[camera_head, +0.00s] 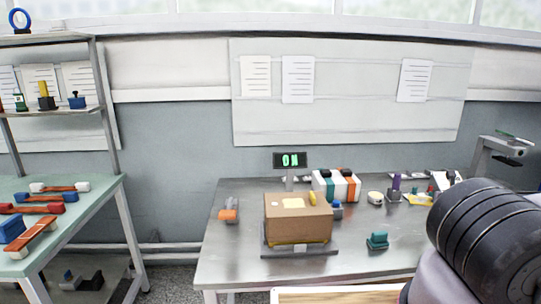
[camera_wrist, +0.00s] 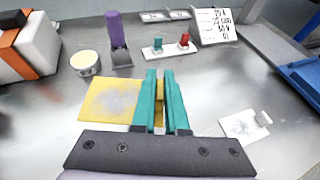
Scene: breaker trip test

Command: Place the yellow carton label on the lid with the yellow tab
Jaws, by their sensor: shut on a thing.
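The yellow carton label (camera_wrist: 108,101) is a flat yellow sheet with a grey smudged patch, left of my fingers in the wrist view. My gripper (camera_wrist: 163,78) has teal fingers shut on a narrow yellow piece that appears to belong to this label. Whether the sheet touches the table is unclear. In the head view, a brown carton (camera_head: 298,224) stands on a scale, with a pale yellow patch on its top and a small yellow tab (camera_head: 313,198) at the top's right. My black wrist fills the right side; my fingers are not clearly visible there.
Near my gripper stand a round tin (camera_wrist: 85,63), a purple-handled tool (camera_wrist: 117,35) and a white plate with green and red pegs (camera_wrist: 168,47). A clipped white card (camera_wrist: 244,126) lies at right. A teal object (camera_head: 377,240) stands right of the carton.

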